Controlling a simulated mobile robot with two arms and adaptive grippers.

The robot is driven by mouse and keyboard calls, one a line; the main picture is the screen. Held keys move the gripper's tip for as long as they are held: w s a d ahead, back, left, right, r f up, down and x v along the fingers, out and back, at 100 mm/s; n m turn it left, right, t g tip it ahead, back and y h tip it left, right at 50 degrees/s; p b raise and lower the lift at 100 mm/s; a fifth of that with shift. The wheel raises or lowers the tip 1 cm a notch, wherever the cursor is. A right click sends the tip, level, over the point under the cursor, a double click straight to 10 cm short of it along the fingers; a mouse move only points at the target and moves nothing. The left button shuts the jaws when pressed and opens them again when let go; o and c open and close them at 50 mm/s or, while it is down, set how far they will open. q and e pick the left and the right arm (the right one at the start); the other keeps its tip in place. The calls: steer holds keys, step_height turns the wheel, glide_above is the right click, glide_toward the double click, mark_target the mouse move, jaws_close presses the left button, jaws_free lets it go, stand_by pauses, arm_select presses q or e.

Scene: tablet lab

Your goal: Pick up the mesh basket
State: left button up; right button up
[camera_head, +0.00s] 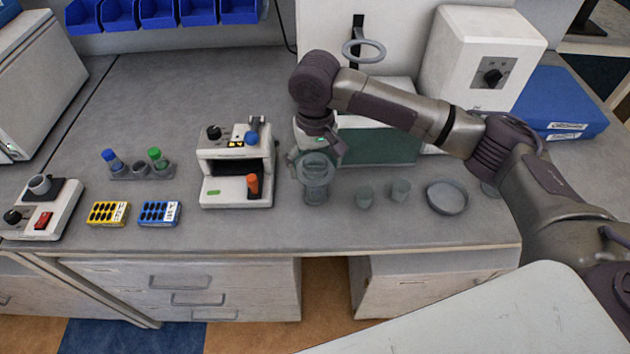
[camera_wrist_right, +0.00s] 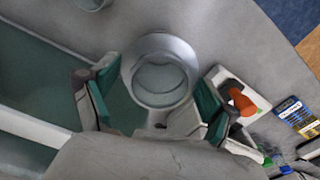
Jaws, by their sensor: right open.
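A grey, see-through round vessel (camera_head: 315,182), which looks like the mesh basket, stands upright on the bench right of the white device. It also shows in the right wrist view as a round rim (camera_wrist_right: 160,72) seen from above. My right gripper (camera_head: 317,158) is open above and around its upper part. In the right wrist view, the green-padded fingers of my right gripper (camera_wrist_right: 150,98) are spread at the near side of the rim, apart from each other. I cannot tell whether they touch the vessel. My left gripper is not in view.
A white device (camera_head: 237,185) with an orange handle (camera_head: 253,184) stands close on the left. A green panel (camera_head: 375,147) is behind. The front bench strip is clear.

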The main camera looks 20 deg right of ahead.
step_height(320, 180, down, 4)
steer(key=shift+r, duration=0.1)
steer(key=shift+f, duration=0.55)
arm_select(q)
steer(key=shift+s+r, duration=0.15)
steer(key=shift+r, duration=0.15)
arm_select(e)
steer(key=c, duration=1.1)
